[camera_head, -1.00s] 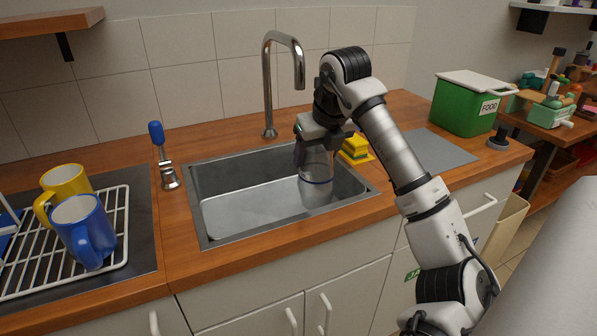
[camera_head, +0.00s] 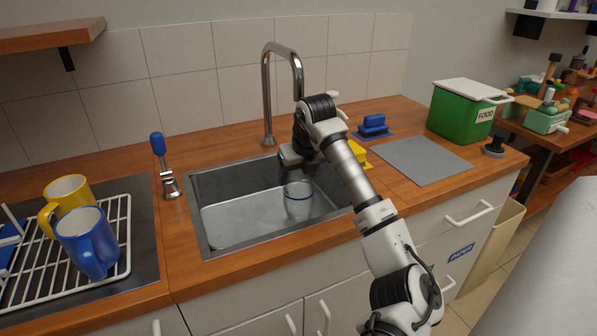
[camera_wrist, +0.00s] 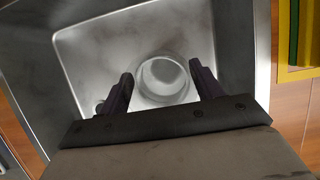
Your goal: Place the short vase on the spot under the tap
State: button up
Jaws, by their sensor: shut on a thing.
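My gripper (camera_head: 297,173) is shut on the vase's upper part. In the wrist view the vase (camera_wrist: 163,92) shows from above between the two dark fingers of my gripper (camera_wrist: 161,82). The tap (camera_head: 267,95) stands behind the sink (camera_head: 222,245), its spout curving to the right and ending above the back of the basin.
Blue (camera_head: 88,243) and yellow (camera_head: 66,192) mugs sit on the drying rack at the left. A yellow sponge (camera_head: 358,153), a blue sponge (camera_head: 373,125), a grey mat (camera_head: 423,161) and a green FOOD box (camera_head: 461,111) are to the right.

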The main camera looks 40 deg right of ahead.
jog(key=shift+s+f, duration=0.1)
jog(key=shift+f, duration=0.05)
jog(key=o, duration=1.4)
jog(key=shift+f, duration=0.1)
jog(key=shift+s+r, duration=0.15)
jog(key=shift+r, duration=0.4)
jog(key=shift+s+a+r+b, duration=0.1)
jog(key=shift+s+r+b, duration=0.35)
jog(key=shift+s+r, duration=0.45)
jog(key=s+a, duration=0.1)
jog(key=s, duration=0.2)
jog(key=s+a+b, duration=0.1)
jog(key=s, duration=0.3)
jog(key=s+b, duration=0.1)
jog(key=s, duration=0.2)
jog(key=shift+s+a, duration=0.35)
jog(key=shift+a, duration=0.05)
